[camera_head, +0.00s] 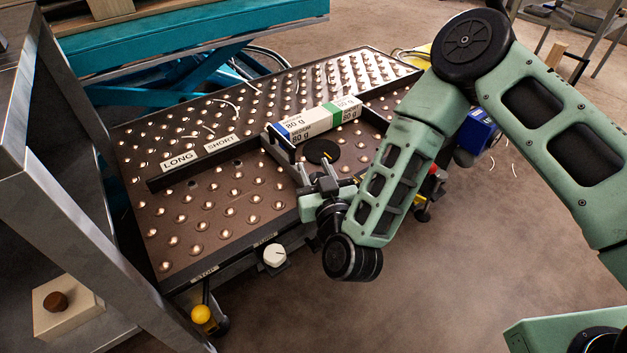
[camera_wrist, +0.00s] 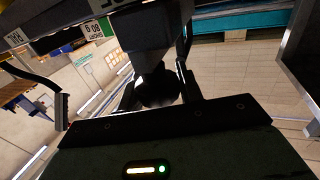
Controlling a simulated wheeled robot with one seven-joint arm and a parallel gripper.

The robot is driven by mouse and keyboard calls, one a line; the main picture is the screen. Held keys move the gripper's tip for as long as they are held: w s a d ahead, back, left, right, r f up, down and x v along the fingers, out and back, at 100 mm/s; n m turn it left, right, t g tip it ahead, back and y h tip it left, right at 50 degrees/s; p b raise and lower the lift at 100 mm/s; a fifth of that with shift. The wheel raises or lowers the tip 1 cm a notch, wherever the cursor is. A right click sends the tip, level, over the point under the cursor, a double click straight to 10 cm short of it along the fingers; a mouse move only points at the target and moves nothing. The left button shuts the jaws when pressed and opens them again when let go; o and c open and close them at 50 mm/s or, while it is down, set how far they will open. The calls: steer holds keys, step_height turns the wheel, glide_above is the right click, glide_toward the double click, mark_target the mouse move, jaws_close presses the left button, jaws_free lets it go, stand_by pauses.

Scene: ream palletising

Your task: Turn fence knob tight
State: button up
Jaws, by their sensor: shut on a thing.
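The fence is a long black bar (camera_head: 213,161) with LONG and SHORT labels, lying across the ball table (camera_head: 215,205). My gripper (camera_head: 327,172) is at the table's front side, just below a black disc (camera_head: 321,151). In the wrist view, my gripper's two fingers (camera_wrist: 159,92) close from both sides on a dark round knob (camera_wrist: 157,88). The knob sits under a dark block (camera_wrist: 150,35). How far the knob is turned cannot be seen.
A grey metal frame (camera_head: 70,190) stands at the left. A teal lift (camera_head: 190,45) stands behind. Open floor lies to the right front.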

steer(key=m+h+b, duration=0.1)
steer(key=b, duration=0.1)
steer(key=m+h+b, duration=0.1)
steer(key=h+b, duration=0.1)
steer(key=b, duration=0.1)
steer(key=shift+d+f+t, duration=0.1)
steer(key=shift+f+t, duration=0.2)
steer(key=shift+f, duration=0.1)
steer(key=m+h+b, duration=0.2)
steer(key=h+b, duration=0.1)
steer(key=shift+d+r, duration=0.2)
steer(key=shift+r, duration=0.1)
steer(key=shift+d+r+h+b, duration=0.1)
steer(key=shift+h+b, duration=0.2)
steer(key=shift+h, duration=0.2)
steer(key=o, duration=1)
steer(key=shift+s+a, duration=0.2)
steer(key=shift+s, duration=0.35)
steer(key=s+a+p, duration=0.2)
steer(key=s+p, duration=0.3)
steer(key=s, duration=1.1)
